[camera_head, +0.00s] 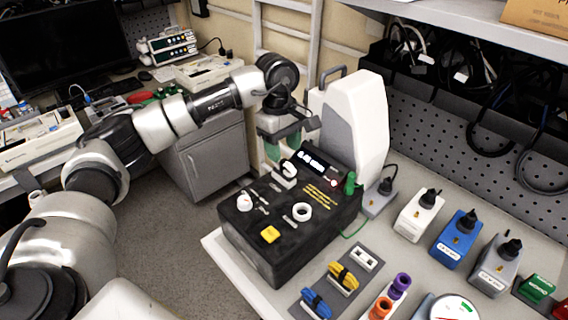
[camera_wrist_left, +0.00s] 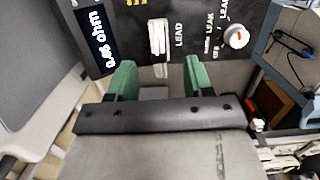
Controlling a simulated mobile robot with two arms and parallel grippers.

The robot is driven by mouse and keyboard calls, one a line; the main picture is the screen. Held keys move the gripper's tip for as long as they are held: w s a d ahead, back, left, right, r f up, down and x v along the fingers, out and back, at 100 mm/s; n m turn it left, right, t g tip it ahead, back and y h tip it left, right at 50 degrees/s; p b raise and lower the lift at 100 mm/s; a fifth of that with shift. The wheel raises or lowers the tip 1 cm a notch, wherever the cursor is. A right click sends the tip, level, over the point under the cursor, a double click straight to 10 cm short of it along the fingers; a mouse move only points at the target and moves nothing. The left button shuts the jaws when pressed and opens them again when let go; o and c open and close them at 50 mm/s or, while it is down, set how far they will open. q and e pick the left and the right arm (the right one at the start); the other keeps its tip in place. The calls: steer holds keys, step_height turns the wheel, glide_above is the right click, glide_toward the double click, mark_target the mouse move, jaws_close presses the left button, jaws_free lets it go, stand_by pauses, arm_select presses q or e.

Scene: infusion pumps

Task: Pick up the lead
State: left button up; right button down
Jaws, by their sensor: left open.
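My left gripper (camera_head: 284,150) is open, its green fingertips above the back left edge of the black tester box (camera_head: 285,240). In the left wrist view the gripper (camera_wrist_left: 158,72) shows empty, its fingers apart. A white upright piece (camera_wrist_left: 158,37) beside the printed word LEAD stands on the panel just beyond the gap between the fingers; it also shows in the head view (camera_head: 285,174). I cannot tell whether it is a plug or a switch. A green plug (camera_head: 350,183) with a thin green wire stands at the box's right side. My right gripper is not in view.
A white and grey device (camera_head: 352,115) stands close behind the box. White (camera_head: 418,215), blue (camera_head: 457,238) and grey (camera_head: 494,263) blocks with black plugs line the bench at right.

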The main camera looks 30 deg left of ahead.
mark_target(283, 159)
arm_select(q)
step_height(283, 159, down, 6)
steer(key=p, duration=0.2)
steer(key=shift+p, duration=0.35)
steer(key=shift+w+r, duration=0.1)
jaws_close()
